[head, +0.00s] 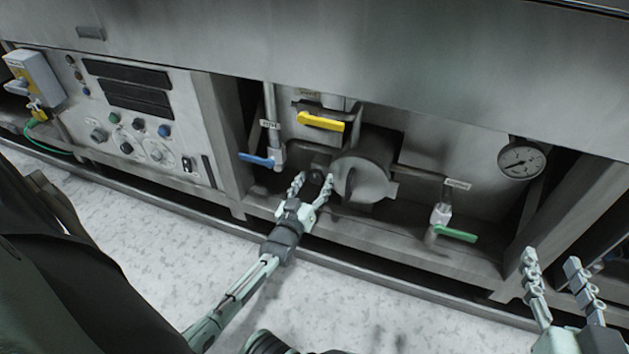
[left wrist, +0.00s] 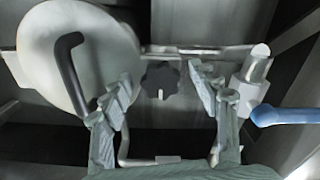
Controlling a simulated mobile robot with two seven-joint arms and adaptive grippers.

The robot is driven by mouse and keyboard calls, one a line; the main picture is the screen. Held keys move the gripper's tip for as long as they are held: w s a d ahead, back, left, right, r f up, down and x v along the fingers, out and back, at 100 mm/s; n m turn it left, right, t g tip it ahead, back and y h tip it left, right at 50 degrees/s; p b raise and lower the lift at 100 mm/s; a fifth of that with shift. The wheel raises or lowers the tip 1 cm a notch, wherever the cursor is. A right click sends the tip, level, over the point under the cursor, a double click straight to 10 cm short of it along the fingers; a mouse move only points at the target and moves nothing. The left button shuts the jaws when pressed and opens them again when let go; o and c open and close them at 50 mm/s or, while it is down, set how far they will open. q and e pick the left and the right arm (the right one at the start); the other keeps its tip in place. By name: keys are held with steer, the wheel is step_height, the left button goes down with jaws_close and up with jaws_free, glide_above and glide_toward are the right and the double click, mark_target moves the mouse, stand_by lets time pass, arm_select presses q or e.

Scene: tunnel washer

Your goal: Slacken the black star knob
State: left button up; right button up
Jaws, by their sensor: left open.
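The black star knob (head: 316,177) sits low on the machine, left of the round metal cover. In the left wrist view the star knob (left wrist: 160,79) is near the middle, with a light mark on its face. My left gripper (head: 313,181) is open, with one finger on each side of the knob. In the left wrist view both fingers (left wrist: 158,92) are apart, with visible gaps to the knob. My right gripper (head: 553,263) is open and empty at the lower right, away from the knob.
The round cover (head: 371,181) with its dark handle stands close beside the knob. A blue lever (head: 256,159), a yellow lever (head: 321,122) and a green lever (head: 456,234) surround the area. A gauge (head: 521,160) is at the right, a control panel (head: 137,115) at the left.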

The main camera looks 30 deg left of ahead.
arm_select(q)
steer(key=v, duration=1.1)
steer(key=shift+s, duration=0.4)
